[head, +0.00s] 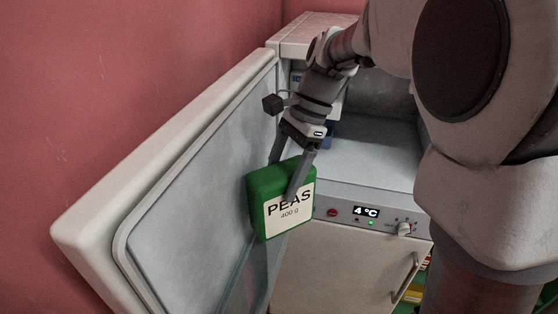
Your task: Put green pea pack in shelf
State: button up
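The green pea pack (259,200) has a white label reading "PEAS 400 g". It hangs in the air, slightly tilted, in front of the open appliance. My gripper (288,175) points down with one finger on each side of the pack's upper part and is shut on it. The far finger is partly hidden behind the pack. A pale shelf surface (365,160) inside the open compartment lies behind and to the right of the pack. Part of the compartment's inside is hidden by my arm.
The appliance's door (190,185) stands wide open at the left, close beside the pack. A blue item (329,135) stands inside, behind my gripper. The front panel (375,218) shows 4 °C above a closed lower door (340,265). Colourful items show partly at the lower right.

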jog(key=shift+o, duration=1)
jog(key=shift+r, duration=0.1)
jog(key=shift+r, duration=0.35)
jog(key=v, duration=1.1)
jog(key=shift+r+p, duration=0.15)
jog(key=shift+p, duration=0.2)
jog(key=s+d+f+n+t+h, duration=0.2)
jog(key=s+f+n+t, duration=0.1)
jog(key=s+n, duration=0.3)
jog(key=s+d+f+n+t+h, duration=0.2)
jog(key=s+n, duration=0.5)
jog(key=s, duration=0.4)
jog(key=shift+d+f+t, duration=0.85)
jog(key=shift+f+t, duration=0.45)
jog(key=shift+f, duration=0.5)
